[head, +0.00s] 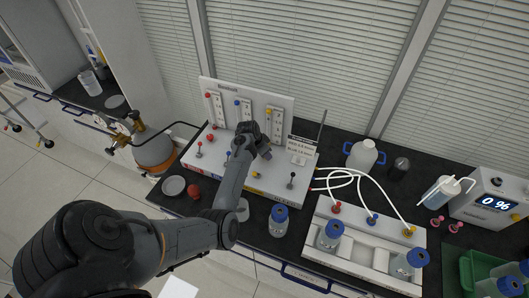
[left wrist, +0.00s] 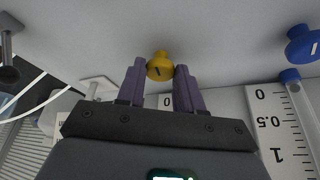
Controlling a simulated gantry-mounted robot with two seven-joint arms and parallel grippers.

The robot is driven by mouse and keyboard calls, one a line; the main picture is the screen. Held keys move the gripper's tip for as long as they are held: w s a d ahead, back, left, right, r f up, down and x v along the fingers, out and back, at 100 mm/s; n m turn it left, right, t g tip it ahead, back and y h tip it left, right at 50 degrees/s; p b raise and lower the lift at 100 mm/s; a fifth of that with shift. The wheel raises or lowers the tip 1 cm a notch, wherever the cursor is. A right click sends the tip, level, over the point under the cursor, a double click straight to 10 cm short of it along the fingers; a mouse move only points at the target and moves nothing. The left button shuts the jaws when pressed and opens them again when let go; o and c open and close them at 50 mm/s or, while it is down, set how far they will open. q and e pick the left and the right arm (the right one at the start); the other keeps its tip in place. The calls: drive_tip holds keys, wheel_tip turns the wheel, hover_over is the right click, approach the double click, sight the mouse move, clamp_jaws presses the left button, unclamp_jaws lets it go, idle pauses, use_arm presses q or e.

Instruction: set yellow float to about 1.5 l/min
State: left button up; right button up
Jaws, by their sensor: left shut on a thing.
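The flow panel (head: 221,90) stands upright on the bench with red, blue and yellow flow tubes. A yellow piece (head: 268,110) shows at the top of the right-hand scale (head: 277,124). My left gripper (head: 264,150) is at the panel's lower right. In the left wrist view my left gripper (left wrist: 160,84) is shut on the yellow knob (left wrist: 160,66), one finger on each side. A "0" mark shows between the fingers; the yellow float's height cannot be read. The blue knob (left wrist: 302,45) and a blue-scale tube (left wrist: 290,76) are right of it. My right gripper is out of view.
The panel's base carries small valves, including a red-topped one (head: 211,138). White hoses (head: 345,175) run to a bottle rack (head: 355,250) at the right. A blue-capped bottle (head: 279,220) stands in front of the panel. A gas cylinder (head: 155,152) is at the left.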

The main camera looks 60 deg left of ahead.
use_arm(q)
drive_tip(key=o, duration=1)
drive_tip(key=shift+o, duration=0.2)
drive_tip(key=shift+r, duration=0.1)
drive_tip(key=v, duration=1)
drive_tip(key=shift+s+r, duration=0.2)
drive_tip(key=shift+r, duration=0.05)
